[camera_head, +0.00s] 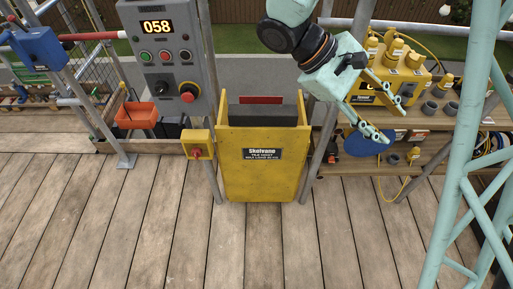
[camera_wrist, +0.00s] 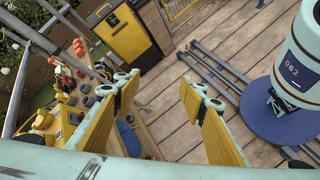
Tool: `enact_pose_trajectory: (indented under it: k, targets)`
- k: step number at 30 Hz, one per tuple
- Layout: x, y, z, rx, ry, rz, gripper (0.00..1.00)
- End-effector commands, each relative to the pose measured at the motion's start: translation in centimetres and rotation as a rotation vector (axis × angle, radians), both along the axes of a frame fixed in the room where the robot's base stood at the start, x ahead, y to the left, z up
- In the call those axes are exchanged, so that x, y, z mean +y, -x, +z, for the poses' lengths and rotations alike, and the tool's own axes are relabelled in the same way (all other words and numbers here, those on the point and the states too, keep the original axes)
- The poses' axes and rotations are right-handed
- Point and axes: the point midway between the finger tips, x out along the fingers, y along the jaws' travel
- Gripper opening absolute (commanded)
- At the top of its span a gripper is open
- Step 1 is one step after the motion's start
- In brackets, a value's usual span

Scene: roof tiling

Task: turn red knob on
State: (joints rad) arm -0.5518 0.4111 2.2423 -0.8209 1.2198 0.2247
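A grey control panel (camera_head: 166,60) stands upright at the upper left in the head view, with a display reading 058. It carries small green and red buttons, a black knob (camera_head: 162,88) and a larger red knob (camera_head: 188,93) on a yellow base. A second red knob (camera_head: 196,153) sits on a small yellow box (camera_head: 197,137) below the panel. I cannot tell which knob the task means, or either's setting. My gripper (camera_head: 389,116) is open and empty, well right of the panel and both knobs. Its spread fingers also show in the wrist view (camera_wrist: 160,88).
A yellow hoist bin (camera_head: 264,170) labelled Skelvano stands between the panel and my gripper. A wooden shelf (camera_head: 440,124) with yellow tools is behind my gripper. An orange tray (camera_head: 137,115) and a blue clamp (camera_head: 40,48) are at left. The plank floor in front is clear.

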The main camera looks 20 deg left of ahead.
Motion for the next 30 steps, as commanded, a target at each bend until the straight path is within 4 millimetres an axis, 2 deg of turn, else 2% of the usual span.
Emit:
enact_pose_trajectory:
  k: [17, 30]
  targets:
    - [7.4, -5.6, -3.7, 0.066, 0.232, 0.296, 0.38]
    - [14.8, -8.8, -7.3, 0.085, 0.401, 0.531, 0.38]
